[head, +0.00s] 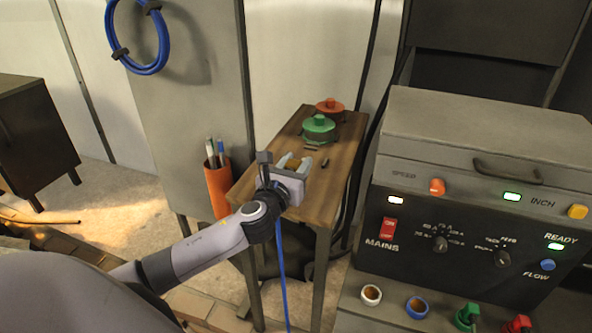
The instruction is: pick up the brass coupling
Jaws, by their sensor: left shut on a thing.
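My left gripper (294,164) reaches over the front part of a narrow wooden table (313,208). Its fingers are shut on a small brass-coloured piece, the brass coupling (293,164), of which only a little shows between the fingers. I cannot tell whether the coupling touches the tabletop or is clear of it. My right gripper is not in view.
A green spool (319,128) and a red one (330,106) stand at the table's back. A small dark piece (325,163) lies right of my gripper. An orange pen cup (218,188) is at the left. A control panel (470,240) stands at the right.

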